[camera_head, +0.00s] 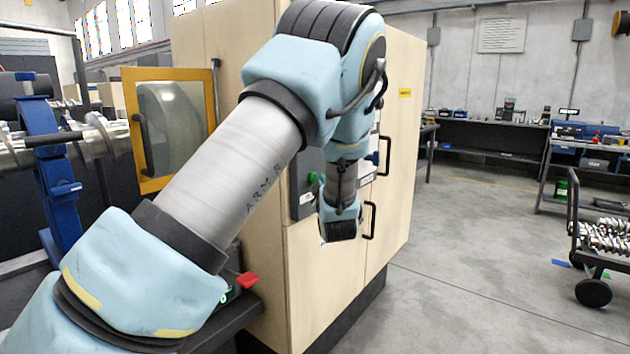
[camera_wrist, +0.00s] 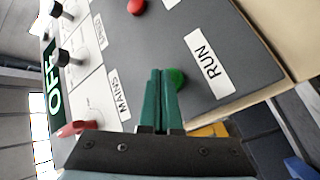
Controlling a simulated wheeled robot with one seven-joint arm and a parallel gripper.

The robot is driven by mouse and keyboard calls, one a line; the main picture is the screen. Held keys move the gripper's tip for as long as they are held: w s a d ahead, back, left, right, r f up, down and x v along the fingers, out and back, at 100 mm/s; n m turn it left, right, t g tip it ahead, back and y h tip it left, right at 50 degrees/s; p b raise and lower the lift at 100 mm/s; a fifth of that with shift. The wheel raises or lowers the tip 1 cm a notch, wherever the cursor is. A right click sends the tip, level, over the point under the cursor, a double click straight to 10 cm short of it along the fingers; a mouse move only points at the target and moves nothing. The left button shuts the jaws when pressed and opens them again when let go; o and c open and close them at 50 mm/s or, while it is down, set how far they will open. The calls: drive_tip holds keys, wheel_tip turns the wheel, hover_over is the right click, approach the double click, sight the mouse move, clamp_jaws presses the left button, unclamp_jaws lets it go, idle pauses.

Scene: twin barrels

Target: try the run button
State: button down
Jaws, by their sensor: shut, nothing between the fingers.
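The green run button (camera_wrist: 177,77) sits on a grey control panel (camera_wrist: 215,105) beside a white RUN label (camera_wrist: 209,66). My gripper (camera_wrist: 158,74) has its green fingers together and empty. In the wrist view its tips are just left of the button and overlap its edge; I cannot tell whether they touch it. In the head view the panel (camera_head: 302,205) is on the front of the tall wooden cabinet, with a green button (camera_head: 313,177) showing. My fingers cannot be made out in the head view.
The panel also has a red button (camera_wrist: 137,6), a red MAINS switch (camera_wrist: 76,128), black knobs (camera_wrist: 67,57) and a green OFF display (camera_wrist: 53,80). A yellow-framed window (camera_head: 205,110) stands left of the cabinet (camera_head: 400,150).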

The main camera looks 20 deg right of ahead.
drive_tip(key=shift+w+a+b, duration=0.25)
drive_tip(key=shift+w+b, duration=0.15)
drive_tip(key=shift+w, duration=0.1)
idle(0.8)
drive_tip(key=shift+s, duration=0.1)
drive_tip(key=shift+s+d+b, duration=0.35)
drive_tip(key=shift+s+d, duration=0.05)
drive_tip(key=shift+s, duration=0.35)
drive_tip(key=shift+s+d+b, duration=0.2)
drive_tip(key=shift+s+d, duration=0.2)
drive_tip(key=shift+s, duration=0.35)
drive_tip(key=shift+s+d+b, duration=0.15)
drive_tip(key=shift+s+d, duration=0.3)
drive_tip(key=shift+s, duration=0.25)
drive_tip(key=shift+s+d+b, duration=0.2)
drive_tip(key=shift+s+d, duration=0.2)
drive_tip(key=shift+s, duration=0.35)
